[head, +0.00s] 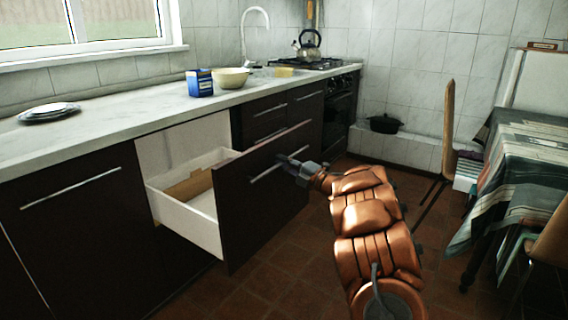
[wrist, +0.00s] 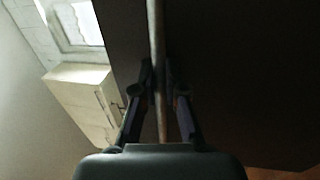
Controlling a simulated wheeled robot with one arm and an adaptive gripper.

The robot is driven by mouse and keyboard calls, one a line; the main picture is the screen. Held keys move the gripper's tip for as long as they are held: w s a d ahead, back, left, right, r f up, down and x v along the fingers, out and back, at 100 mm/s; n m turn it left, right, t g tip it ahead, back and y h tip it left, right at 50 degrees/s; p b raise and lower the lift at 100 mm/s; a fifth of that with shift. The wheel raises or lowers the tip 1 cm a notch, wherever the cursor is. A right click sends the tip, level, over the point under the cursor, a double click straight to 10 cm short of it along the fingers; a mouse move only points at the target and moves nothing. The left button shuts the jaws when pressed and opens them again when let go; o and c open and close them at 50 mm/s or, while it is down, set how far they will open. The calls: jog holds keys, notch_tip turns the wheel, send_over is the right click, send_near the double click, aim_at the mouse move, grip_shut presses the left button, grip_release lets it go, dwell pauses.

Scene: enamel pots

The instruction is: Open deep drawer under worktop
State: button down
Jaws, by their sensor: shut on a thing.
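The deep drawer (head: 186,212) under the worktop (head: 140,103) stands well out of the cabinet, with its white inside showing and a brown piece inside it. Its dark front panel (head: 240,205) carries a long metal bar handle (head: 264,174). My gripper (head: 284,162) is at this handle, reaching in from the right. In the wrist view my gripper (wrist: 158,85) has its two fingers on either side of the handle bar (wrist: 157,40), shut on it. The fingertips are small and partly dark in the head view.
A kettle (head: 307,45) is on the stove. A chair (head: 446,130) and a cloth-covered table (head: 520,160) stand at right. The tiled floor (head: 285,255) before the drawer is clear.

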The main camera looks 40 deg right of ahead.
jog(key=c, duration=1.5)
grip_release()
jog(key=v, duration=1.2)
